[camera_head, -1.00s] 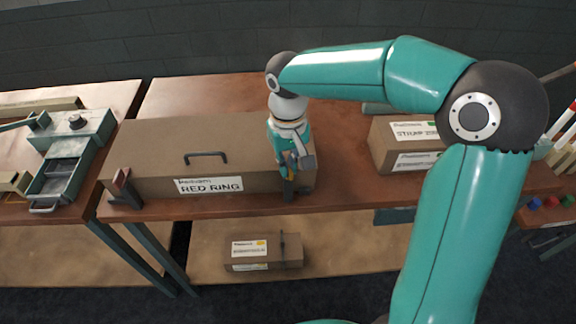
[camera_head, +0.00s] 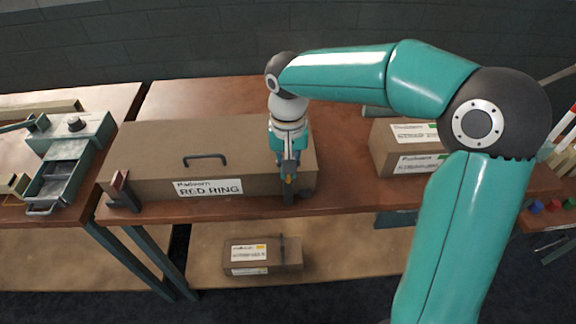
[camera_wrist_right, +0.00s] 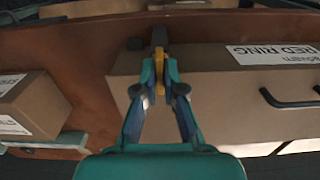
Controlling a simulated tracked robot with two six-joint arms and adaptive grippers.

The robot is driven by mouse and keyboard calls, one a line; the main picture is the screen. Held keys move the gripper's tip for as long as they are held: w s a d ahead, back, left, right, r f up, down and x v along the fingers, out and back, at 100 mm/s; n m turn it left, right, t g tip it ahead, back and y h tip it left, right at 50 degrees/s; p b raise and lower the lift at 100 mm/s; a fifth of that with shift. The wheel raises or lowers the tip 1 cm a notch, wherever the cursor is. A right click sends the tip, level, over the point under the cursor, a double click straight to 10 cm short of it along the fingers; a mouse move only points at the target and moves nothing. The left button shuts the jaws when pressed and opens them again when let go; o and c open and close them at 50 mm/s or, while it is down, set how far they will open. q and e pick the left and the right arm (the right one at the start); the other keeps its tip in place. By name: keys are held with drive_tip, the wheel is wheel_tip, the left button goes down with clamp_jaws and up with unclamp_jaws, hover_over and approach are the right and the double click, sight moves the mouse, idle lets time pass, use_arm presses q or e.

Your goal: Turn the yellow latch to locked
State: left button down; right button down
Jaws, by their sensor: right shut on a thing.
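The yellow latch (camera_wrist_right: 160,78) shows as a small yellow piece between the fingers of my right gripper (camera_wrist_right: 160,72) in the right wrist view. The gripper is shut on it, and the fingers hide most of the latch. In the head view, the gripper (camera_head: 289,180) points down at the right part of the front of a long brown box (camera_head: 140,150) labelled RED RING. A bit of yellow shows there between its fingers. The latch's locked or unlocked position cannot be read. My left gripper is not in view.
The box lid has a dark handle (camera_head: 205,157). A dark reddish bracket (camera_head: 121,190) stands at its left front corner. Labelled boxes (camera_head: 398,150) stand to the right on the table (camera_head: 345,190). A grey-green drawer unit (camera_head: 75,140) stands to the left. A smaller box (camera_head: 262,256) sits below.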

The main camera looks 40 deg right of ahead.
drive_tip(key=shift+w+r, duration=0.1)
drive_tip(key=c, duration=1.3)
unclamp_jaws()
wheel_tip(320, 180, up, 12)
drive_tip(key=shift+f, duration=0.1)
